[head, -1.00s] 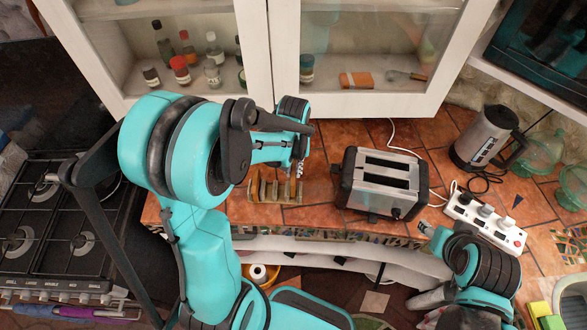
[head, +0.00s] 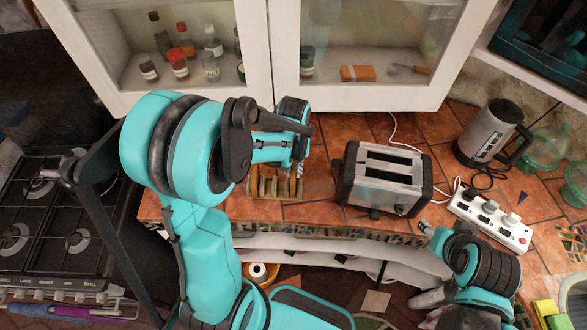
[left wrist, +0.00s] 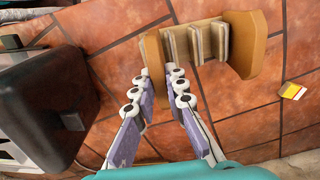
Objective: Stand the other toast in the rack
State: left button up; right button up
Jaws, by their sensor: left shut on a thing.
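The wooden toast rack (head: 262,188) stands on the tiled counter, left of the toaster. Its pale slats (left wrist: 196,45) show in the left wrist view. My left gripper (head: 295,172) is at the toaster-side end of the rack. In the left wrist view its fingers (left wrist: 160,74) close around a tan upright piece (left wrist: 154,52), which looks like the toast; its lower edge and exact slot are hidden. A similar brown piece (left wrist: 252,45) is at the rack's far end; I cannot tell if it is toast or rack. My right gripper (head: 426,228) is at the counter's front edge, its fingers unclear.
The toaster (head: 388,178) has empty-looking slots. A kettle (head: 488,130) and a white power strip (head: 490,218) are to its right. The white cabinet (head: 370,97) rises close behind the rack. A small yellow-and-white item (left wrist: 292,91) lies on the tiles beside the rack.

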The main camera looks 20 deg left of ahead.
pick_arm(q)
jog(key=shift+f+b, duration=0.6)
jog(key=shift+f, duration=0.1)
jog(key=shift+f, duration=0.15)
jog(key=o, duration=0.5)
dwell(0.4)
jog(key=o, duration=0.6)
notch_tip(320, 180, up, 12)
